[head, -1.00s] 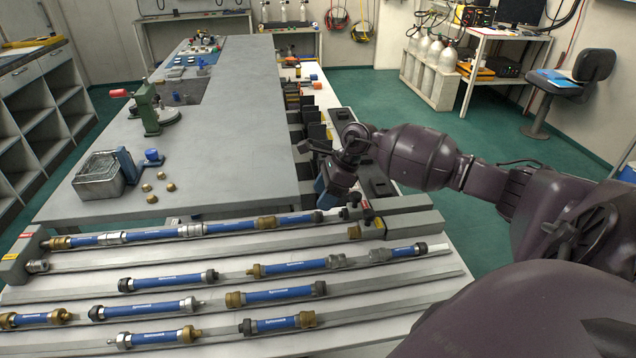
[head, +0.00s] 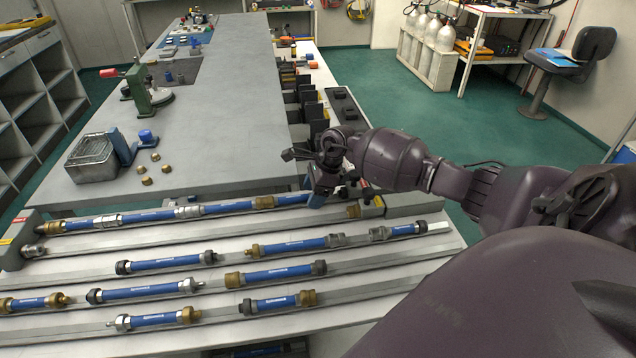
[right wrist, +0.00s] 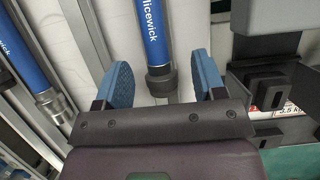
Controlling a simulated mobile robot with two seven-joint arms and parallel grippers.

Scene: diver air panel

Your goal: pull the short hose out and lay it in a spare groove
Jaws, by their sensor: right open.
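Blue hoses with metal end fittings lie in the grooves of a rack (head: 400,270). The far row holds hoses end to end, among them a left blue hose (head: 150,216) and a right blue hose (head: 228,207) with a brass fitting (head: 264,202). My right gripper (head: 318,194) is open over the right end of this row and covers it. In the right wrist view, a blue hose end with a dark fitting (right wrist: 160,82) sits between the open blue fingers, apart from both. I cannot tell which hose is the short one. My left gripper is not in view.
Nearer rows hold several separate hoses, such as one in the front row (head: 278,304). A grey end block (head: 412,205) closes the far row at right. Behind are a workbench (head: 230,130), a metal basket (head: 90,160) and several brass nuts (head: 145,181).

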